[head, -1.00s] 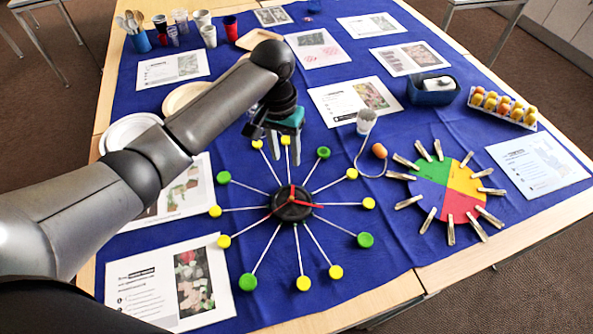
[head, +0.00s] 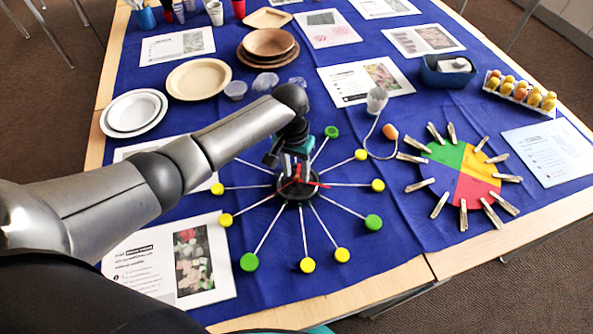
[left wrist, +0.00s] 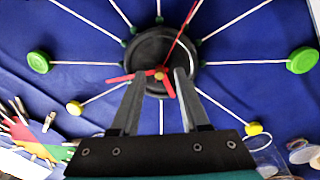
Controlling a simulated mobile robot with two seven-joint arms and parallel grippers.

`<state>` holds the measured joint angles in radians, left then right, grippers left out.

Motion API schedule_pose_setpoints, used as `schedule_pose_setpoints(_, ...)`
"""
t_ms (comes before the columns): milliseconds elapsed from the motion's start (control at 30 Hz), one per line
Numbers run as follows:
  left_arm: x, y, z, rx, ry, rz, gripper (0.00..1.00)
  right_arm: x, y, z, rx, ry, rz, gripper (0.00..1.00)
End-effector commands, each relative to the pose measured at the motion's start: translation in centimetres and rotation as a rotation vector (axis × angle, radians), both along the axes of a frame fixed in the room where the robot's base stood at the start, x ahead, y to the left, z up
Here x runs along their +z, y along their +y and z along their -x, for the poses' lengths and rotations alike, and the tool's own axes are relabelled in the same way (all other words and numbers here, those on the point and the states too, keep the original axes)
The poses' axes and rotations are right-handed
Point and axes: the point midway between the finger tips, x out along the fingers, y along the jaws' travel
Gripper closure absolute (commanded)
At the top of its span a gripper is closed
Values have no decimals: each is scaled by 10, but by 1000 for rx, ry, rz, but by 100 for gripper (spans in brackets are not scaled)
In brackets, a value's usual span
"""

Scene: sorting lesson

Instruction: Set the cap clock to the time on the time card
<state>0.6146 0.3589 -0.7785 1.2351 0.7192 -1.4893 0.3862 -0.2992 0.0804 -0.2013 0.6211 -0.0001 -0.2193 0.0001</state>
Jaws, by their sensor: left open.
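The cap clock lies on the blue cloth: a black hub (head: 294,197) with white sticks ending in green and yellow caps (head: 249,262). Its red hands (head: 318,184) turn on the hub. In the left wrist view one long red hand (left wrist: 183,30) points to the upper right and a short one (left wrist: 118,78) points left. My left gripper (head: 294,176) is over the hub, open, its fingertips (left wrist: 159,76) either side of the gold centre pin. Whether they touch a hand I cannot tell. Several printed cards lie around; which is the time card I cannot tell.
A coloured disc (head: 465,155) ringed with clothespins lies right of the clock. Beside it a bent wire joins a clear cup (head: 377,99) and an orange ball (head: 390,131). Plates (head: 198,80), a blue bin (head: 447,83) and an egg tray (head: 520,92) stand farther back.

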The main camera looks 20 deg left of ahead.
Motion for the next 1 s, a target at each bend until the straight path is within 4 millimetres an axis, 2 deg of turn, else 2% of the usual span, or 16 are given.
schedule_pose_setpoints(233, 0, 0, 0, -1, 0, 0, 56, 0, 0, 0, 0, 0, 0, 50)
schedule_pose_setpoints(633, 0, 0, 0, -1, 0, 0, 100, 0, -1, 0, -1, 1, 1, 50)
schedule_pose_setpoints(1000, 0, 0, 0, 0, 0, 0, 100, 0, -1, 1, -2, 2, 1, 50)
